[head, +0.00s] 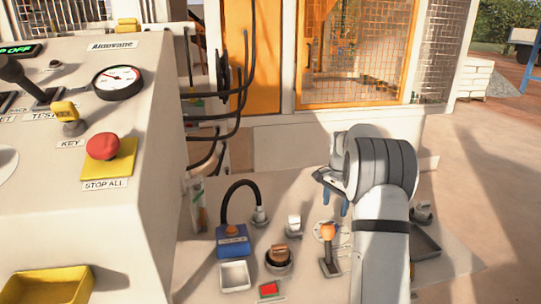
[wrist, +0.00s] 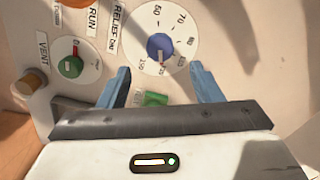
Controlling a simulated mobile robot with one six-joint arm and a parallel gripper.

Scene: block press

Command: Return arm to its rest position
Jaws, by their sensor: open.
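My gripper (head: 335,207) hangs at the end of my white arm above the right part of the low panel in the head view, its blue fingers pointing down. In the wrist view my gripper (wrist: 160,68) is open, its two blue fingers wide apart with nothing held between them. Past the fingertips is a blue knob (wrist: 160,46) on a round numbered scale, and a green block-like control (wrist: 155,99) shows between the fingers. The fingers look apart from both, though the exact gap cannot be told.
An orange-topped lever (head: 328,245) stands just below my gripper. The tall console with a red stop button (head: 102,146) fills the left. Open floor lies right.

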